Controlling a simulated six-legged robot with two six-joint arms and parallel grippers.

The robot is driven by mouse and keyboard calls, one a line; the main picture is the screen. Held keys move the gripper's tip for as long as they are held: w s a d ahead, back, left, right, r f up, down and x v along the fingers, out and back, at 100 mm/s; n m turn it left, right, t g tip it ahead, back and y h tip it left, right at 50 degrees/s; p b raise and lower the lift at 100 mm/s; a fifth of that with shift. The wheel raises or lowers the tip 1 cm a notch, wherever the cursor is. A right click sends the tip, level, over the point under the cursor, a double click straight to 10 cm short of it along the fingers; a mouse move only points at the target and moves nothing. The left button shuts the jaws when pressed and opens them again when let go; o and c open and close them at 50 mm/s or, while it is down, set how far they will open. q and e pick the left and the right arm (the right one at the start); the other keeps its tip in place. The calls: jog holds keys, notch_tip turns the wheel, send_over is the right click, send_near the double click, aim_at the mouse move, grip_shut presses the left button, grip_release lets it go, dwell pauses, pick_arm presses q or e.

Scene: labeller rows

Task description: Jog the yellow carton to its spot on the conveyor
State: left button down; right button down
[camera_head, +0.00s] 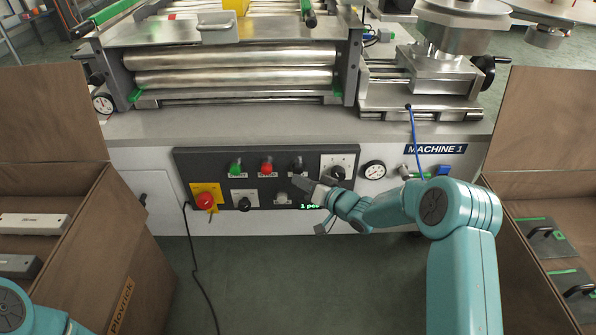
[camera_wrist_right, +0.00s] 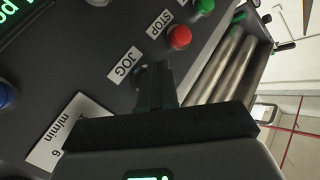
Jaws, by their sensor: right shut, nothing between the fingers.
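A yellow block, likely the yellow carton (camera_head: 236,6), shows at the top edge of the head view on the conveyor; its upper part is cut off. My right gripper (camera_head: 299,184) is shut and empty at the control panel (camera_head: 262,203), just below the black button (camera_head: 298,164). In the right wrist view its fingertips (camera_wrist_right: 155,72) reach the panel beside the JOG label (camera_wrist_right: 124,66). The fingers hide most of what lies behind them, and I cannot tell whether they touch the button. My left gripper is out of view.
A red button (camera_head: 267,166) and a green button (camera_head: 235,167) sit left of the black one. A red emergency stop (camera_head: 204,200) is at the panel's left and a dial (camera_head: 337,173) at its right. Open cardboard boxes (camera_head: 135,270) flank the machine. A blue cable (camera_head: 412,135) hangs at right.

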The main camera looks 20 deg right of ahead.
jog(key=shift+w, duration=0.1)
dwell(0.7)
jog(key=shift+w+d, duration=0.1)
jog(key=shift+w, duration=0.25)
jog(key=shift+w+d, duration=0.15)
jog(key=shift+w, duration=0.35)
dwell(0.6)
jog(key=shift+s, duration=0.2)
dwell(0.5)
jog(key=shift+s+a, duration=0.25)
jog(key=shift+s, duration=0.5)
jog(key=shift+s+a, duration=0.25)
jog(key=shift+s, duration=0.55)
jog(key=shift+s+a, duration=0.2)
jog(key=shift+s, duration=0.6)
jog(key=shift+s+a, duration=0.25)
jog(key=shift+s, duration=0.55)
dwell(1.8)
